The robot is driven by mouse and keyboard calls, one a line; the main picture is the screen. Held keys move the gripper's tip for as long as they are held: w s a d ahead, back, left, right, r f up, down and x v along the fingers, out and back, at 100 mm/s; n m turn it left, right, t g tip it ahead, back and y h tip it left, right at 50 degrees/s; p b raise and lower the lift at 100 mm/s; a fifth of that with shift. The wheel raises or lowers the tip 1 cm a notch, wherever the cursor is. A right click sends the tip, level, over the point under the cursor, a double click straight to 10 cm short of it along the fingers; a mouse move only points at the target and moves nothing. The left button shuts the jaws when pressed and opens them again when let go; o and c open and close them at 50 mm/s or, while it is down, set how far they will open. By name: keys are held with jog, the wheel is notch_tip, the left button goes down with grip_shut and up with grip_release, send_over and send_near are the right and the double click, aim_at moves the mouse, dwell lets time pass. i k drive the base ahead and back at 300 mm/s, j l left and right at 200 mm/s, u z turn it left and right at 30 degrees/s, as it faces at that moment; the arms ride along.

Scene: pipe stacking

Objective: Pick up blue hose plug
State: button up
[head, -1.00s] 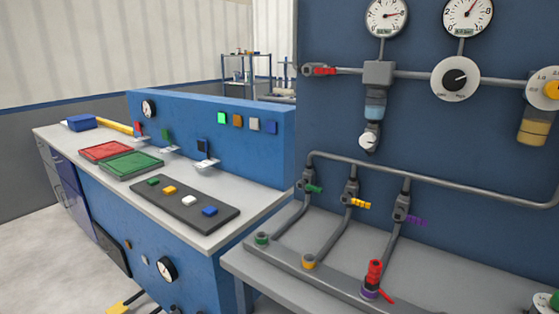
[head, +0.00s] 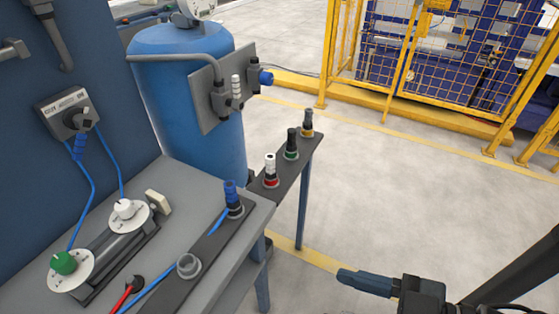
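A blue hose plug (head: 233,196) with a dark lower part stands upright in a holder on the dark strip along the bench's right edge. A blue hose (head: 150,294) runs along that strip towards it; where the hose joins is unclear. My gripper (head: 345,276) is at the lower right, over the floor, well apart from the plug. Its finger end points left, and I cannot tell whether it is open or shut. Other blue fittings are a connector (head: 79,147) below the wall socket and a blue cap (head: 265,77) on the tank's fitting.
An empty grey socket (head: 188,266) is in front. A blue tank (head: 185,60) rises behind. Open floor (head: 400,190) lies right, before a yellow fence (head: 440,60).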

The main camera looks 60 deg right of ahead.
aim_at(232, 200)
jog(key=z, duration=0.4)
jog(key=u, duration=2)
jog(key=k+l+z, duration=0.15)
jog(key=l, duration=0.2)
jog(key=k+l+z, duration=0.1)
jog(key=l, duration=0.25)
jog(key=k+l+z, duration=0.15)
jog(key=l, duration=0.2)
jog(key=k+l+z, duration=0.15)
jog(key=l, duration=0.25)
